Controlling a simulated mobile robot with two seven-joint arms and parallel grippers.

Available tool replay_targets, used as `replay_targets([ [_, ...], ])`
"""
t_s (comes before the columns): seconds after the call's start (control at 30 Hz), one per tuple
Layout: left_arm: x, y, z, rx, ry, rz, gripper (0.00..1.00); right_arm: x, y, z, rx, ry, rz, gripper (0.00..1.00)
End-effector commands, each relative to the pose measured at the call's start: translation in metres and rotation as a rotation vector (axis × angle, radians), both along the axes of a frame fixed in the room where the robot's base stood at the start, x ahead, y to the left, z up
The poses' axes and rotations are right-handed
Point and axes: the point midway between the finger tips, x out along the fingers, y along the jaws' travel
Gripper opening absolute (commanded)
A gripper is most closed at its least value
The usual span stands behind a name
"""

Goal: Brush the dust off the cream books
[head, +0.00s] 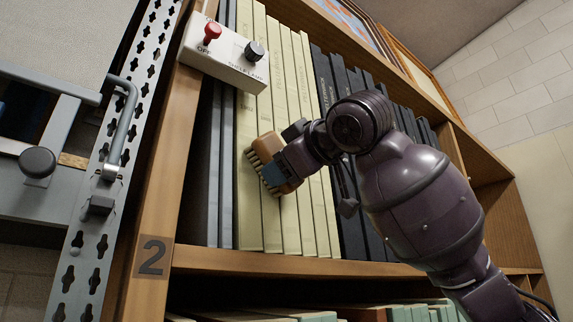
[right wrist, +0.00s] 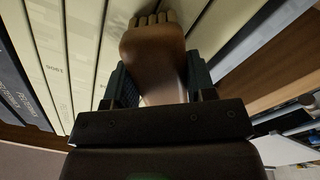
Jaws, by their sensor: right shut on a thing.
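The cream books (head: 298,115) stand upright in a row on the wooden shelf, with grey books to their left and dark books to their right. My right gripper (head: 283,172) is shut on the wooden brush (head: 266,148) in front of the cream spines. The brush's pale bristles face left, at the leftmost cream books; I cannot tell if they touch. In the right wrist view the brush (right wrist: 153,55) sits between the two fingers, with cream books (right wrist: 85,30) behind it. Dust is not clearly visible on the spines. My left gripper is not in view.
A switch box (head: 226,58) with a red lever and a black knob hangs at the upper left, over the book tops. A shelf upright marked 2 (head: 152,257) and a perforated metal post (head: 100,235) stand left. Grey-green books (head: 400,313) lie below. The shelf at right is empty.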

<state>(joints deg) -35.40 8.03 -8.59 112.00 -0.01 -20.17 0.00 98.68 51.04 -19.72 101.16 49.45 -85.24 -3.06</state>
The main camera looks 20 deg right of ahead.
Motion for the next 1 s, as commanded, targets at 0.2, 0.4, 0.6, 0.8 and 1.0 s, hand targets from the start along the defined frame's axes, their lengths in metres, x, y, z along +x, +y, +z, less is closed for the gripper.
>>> replay_targets([
  [0.2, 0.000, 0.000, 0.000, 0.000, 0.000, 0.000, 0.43, 0.003, 0.001, 0.000, 0.000, -0.001, -0.001, 0.13],
  [0.4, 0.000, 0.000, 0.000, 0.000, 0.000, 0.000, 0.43, 0.004, -0.003, 0.000, 0.000, -0.001, -0.001, 0.13],
  [0.6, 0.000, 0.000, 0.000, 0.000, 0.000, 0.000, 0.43, 0.008, -0.016, 0.000, 0.001, -0.002, -0.002, 0.13],
  [0.8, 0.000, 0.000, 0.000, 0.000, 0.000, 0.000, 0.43, 0.012, -0.030, 0.000, 0.000, 0.001, -0.001, 0.13],
  [1.0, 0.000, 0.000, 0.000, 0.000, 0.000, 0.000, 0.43, 0.014, -0.035, 0.000, 0.000, -0.001, -0.001, 0.13],
])
